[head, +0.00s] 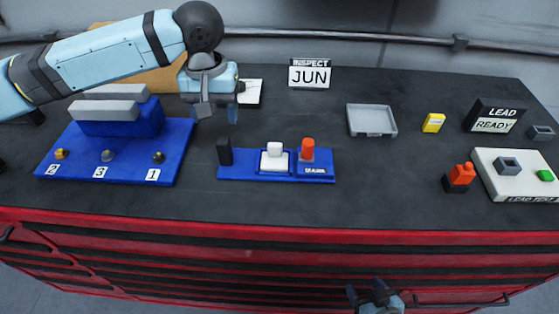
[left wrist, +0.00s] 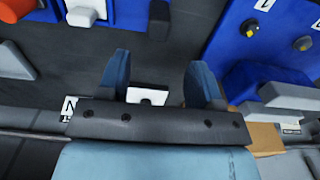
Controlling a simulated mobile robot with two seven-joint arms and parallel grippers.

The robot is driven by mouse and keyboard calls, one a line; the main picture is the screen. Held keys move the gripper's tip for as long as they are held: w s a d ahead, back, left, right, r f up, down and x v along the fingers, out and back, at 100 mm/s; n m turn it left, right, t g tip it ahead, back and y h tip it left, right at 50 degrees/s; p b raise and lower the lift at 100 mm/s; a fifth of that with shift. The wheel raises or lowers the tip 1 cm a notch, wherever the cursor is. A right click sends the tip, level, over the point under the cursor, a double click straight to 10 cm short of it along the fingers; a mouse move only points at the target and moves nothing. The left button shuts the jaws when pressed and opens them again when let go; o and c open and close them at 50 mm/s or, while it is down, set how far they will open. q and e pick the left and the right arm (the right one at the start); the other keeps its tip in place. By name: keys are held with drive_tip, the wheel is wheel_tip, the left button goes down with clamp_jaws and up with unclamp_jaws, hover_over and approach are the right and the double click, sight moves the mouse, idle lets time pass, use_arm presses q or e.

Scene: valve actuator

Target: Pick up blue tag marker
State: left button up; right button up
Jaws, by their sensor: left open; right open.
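I cannot make out a separate blue tag marker in either view; my left arm and gripper hide part of the table's back left. My left gripper (head: 217,112) hangs over the table behind the gap between the two blue fixtures. Its blue fingers are apart with nothing between them, as the left wrist view (left wrist: 156,80) also shows. A white card with a dark spot (head: 250,92) lies just right of this gripper; in the left wrist view the card (left wrist: 147,96) appears between the fingers. My right gripper (head: 374,292) is open and empty in front of the red cabinet.
A blue fixture with numbered pegs (head: 180,150) stands left, bearing grey-topped blue blocks. A blue tray (head: 228,172) holds black, white and red-orange pieces. The JUN sign (head: 309,76), grey tray (head: 372,120) and yellow block (head: 433,122) stand farther right. Dark tabletop lies clear between them.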

sight(225, 149)
use_arm(q)
wheel_tip(225, 149, down, 11)
drive_tip(key=shift+d+r, duration=0.15)
drive_tip(key=shift+r, duration=0.05)
clamp_jaws()
idle(0.4)
